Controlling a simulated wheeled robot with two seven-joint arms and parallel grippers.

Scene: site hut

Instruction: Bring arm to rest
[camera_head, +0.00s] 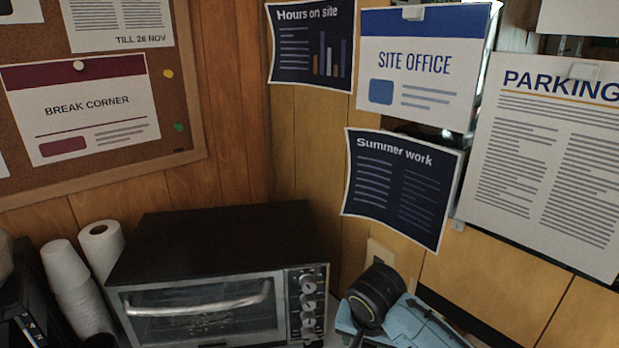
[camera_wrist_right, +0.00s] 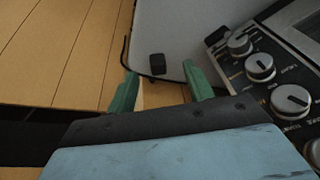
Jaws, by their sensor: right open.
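My right gripper (camera_wrist_right: 159,73) shows in the right wrist view with its two green fingers apart. Nothing is held between them. Beyond the fingertips is a pale surface with a small black block (camera_wrist_right: 157,64) and a dark cord along its edge. The toaster oven's knob panel (camera_wrist_right: 262,70) is close to the right of the fingers. In the head view, my right arm (camera_head: 405,322), blue with a black joint, is at the bottom, just right of the oven. Its fingers cannot be made out there. My left gripper is not in view.
The toaster oven (camera_head: 225,240) stands in the corner against wood-panelled walls. Stacked white cups (camera_head: 72,285) and a paper roll (camera_head: 101,243) stand at its left, beside a dark object (camera_head: 18,300). A corkboard (camera_head: 185,165) and several posters hang above.

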